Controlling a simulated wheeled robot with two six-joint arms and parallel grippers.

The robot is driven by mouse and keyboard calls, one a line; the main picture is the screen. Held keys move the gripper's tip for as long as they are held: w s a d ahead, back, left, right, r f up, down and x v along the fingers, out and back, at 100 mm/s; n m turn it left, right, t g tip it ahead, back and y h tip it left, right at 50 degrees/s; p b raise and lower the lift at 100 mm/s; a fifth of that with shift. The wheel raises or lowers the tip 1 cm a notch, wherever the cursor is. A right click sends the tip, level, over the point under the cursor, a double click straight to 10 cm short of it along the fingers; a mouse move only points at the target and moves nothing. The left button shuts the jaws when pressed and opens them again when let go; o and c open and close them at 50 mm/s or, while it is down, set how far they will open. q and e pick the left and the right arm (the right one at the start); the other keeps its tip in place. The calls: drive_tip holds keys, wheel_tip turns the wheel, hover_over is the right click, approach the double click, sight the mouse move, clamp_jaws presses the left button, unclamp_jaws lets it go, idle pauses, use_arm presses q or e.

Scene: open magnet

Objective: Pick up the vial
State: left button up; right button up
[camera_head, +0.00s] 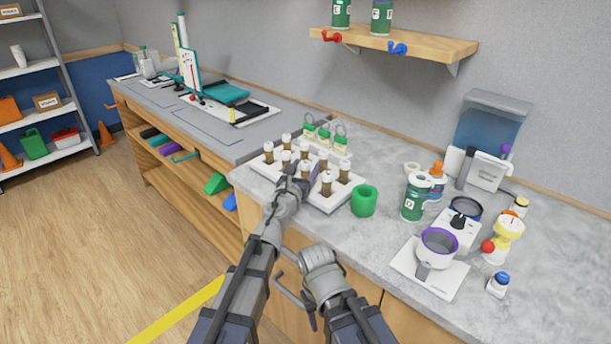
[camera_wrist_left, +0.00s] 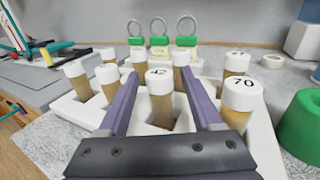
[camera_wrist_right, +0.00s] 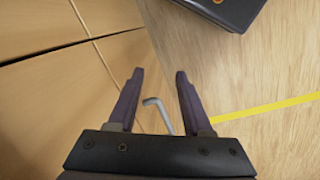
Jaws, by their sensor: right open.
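Several brown vials with white caps stand upright in a white rack (camera_head: 328,204) on the counter. My left gripper (camera_head: 305,175) reaches over the rack's front. In the left wrist view my left gripper (camera_wrist_left: 160,74) is open, with one finger on each side of a white-capped vial (camera_wrist_left: 160,92) standing in the rack. A gap shows between each finger and that vial. A vial with a cap marked 70 (camera_wrist_left: 243,95) stands just right of the fingers. My right gripper (camera_wrist_right: 160,75) is open and empty, low in front of the wooden cabinet.
Green-topped items with rings (camera_head: 324,133) stand behind the vials. A green ring-shaped cup (camera_head: 364,200) is right of the rack. A green jar (camera_head: 415,197) and a white device with a purple-rimmed pot (camera_head: 438,245) stand farther right. A wall shelf (camera_head: 400,43) hangs above.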

use_arm(q)
clamp_jaws()
idle(0.3)
drive_tip(key=shift+r, duration=0.15)
wheel_tip(320, 180, up, 10)
drive_tip(key=p, duration=1)
